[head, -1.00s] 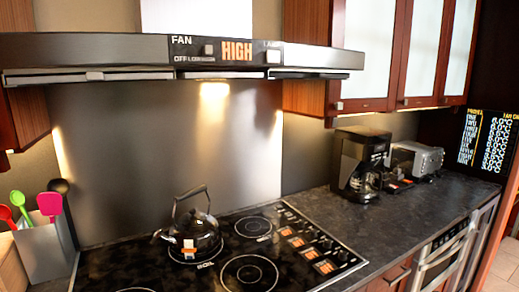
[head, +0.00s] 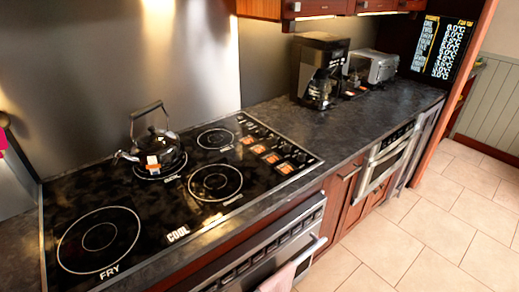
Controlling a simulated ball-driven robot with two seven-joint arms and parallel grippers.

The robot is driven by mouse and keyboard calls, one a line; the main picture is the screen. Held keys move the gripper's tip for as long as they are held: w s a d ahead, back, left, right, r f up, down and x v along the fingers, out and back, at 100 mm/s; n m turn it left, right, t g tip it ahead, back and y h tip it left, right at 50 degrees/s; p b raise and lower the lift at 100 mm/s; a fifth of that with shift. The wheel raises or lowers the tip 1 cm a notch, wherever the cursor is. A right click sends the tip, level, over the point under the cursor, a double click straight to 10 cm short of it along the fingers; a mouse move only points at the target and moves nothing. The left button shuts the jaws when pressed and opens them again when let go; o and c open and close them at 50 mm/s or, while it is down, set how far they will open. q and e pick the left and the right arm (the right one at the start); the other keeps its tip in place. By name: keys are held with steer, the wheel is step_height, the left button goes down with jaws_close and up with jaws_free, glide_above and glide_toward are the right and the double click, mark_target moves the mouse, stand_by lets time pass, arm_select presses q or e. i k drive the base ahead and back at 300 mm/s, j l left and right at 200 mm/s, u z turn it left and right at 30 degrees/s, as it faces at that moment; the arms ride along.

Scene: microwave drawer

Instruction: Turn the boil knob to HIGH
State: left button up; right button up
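The black glass cooktop (head: 150,212) shows in the head view, set into the dark counter. A row of small control knobs (head: 280,140) runs along its right side, beside several orange-lit markers (head: 271,158). The knobs are too small to tell which is the boil knob or how it is set. A black kettle (head: 155,150) with a raised handle stands on the back left burner. That burner's label is too small to read now. Neither of my grippers is in view.
The front left burner (head: 100,240) is marked FRY. A coffee maker (head: 320,70) and a toaster (head: 372,66) stand on the counter to the right. An oven (head: 265,245) with a towel (head: 283,277) is below the cooktop. The tiled floor (head: 410,235) at right is clear.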

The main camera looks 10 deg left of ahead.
mark_target(274, 139)
steer(key=i+l+u, duration=0.2)
steer(key=i+l, duration=0.2)
steer(key=l, duration=0.2)
steer(key=i+l+u, duration=0.1)
steer(key=l, duration=0.25)
steer(key=i+l+u, duration=0.1)
steer(key=i+l, duration=0.15)
steer(key=l, duration=0.1)
